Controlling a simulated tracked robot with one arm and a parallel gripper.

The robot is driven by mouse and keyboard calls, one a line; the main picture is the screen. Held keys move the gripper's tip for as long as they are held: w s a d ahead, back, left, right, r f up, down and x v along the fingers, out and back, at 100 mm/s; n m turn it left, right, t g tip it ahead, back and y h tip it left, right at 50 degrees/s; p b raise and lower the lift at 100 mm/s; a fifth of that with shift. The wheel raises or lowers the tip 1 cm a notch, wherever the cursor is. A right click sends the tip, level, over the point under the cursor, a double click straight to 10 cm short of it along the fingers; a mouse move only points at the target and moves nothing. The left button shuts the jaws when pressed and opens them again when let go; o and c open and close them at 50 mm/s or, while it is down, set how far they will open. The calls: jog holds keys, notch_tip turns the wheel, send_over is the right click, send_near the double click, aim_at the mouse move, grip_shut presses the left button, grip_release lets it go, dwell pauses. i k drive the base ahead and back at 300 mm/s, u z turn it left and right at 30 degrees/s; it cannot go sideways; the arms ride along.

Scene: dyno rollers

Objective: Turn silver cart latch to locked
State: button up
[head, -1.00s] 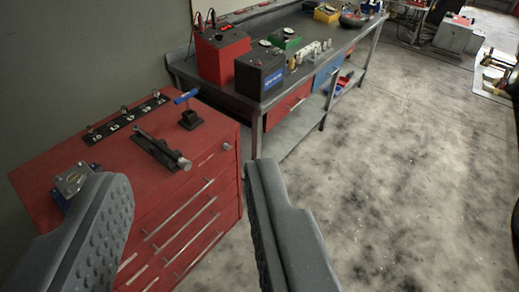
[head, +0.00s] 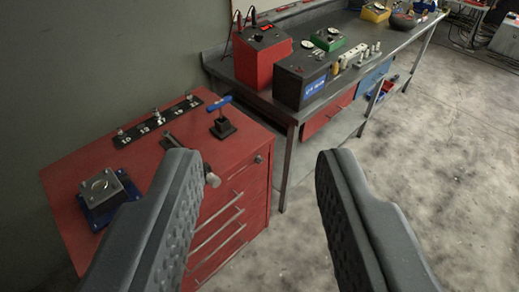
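The red tool cart (head: 235,155) stands at the left. A small round silver fitting (head: 258,159) sits high on its front face, near the right corner. A dark bar-shaped device with a silver end (head: 212,180) lies on the top, partly hidden by my left finger. A silver plate with a ring-like part (head: 103,188) sits on a blue base at the cart's near left. I cannot tell for certain which of these is the latch, or its position. My gripper (head: 260,165) is open and empty, and its fingers appear in front of the cart and floor.
A blue T-handle on a black block (head: 222,123) and a numbered black strip with several silver fittings (head: 158,121) are on the cart. A grey workbench (head: 345,73) carries a red box (head: 262,58) and a black box (head: 300,82). Open floor (head: 440,170) lies at the right.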

aim_at(258, 160)
jog(key=z, duration=0.3)
jog(key=i, duration=0.2)
jog(key=u, duration=2.3)
jog(key=k, duration=1)
jog(key=z, duration=1.2)
jog(key=i, duration=0.85)
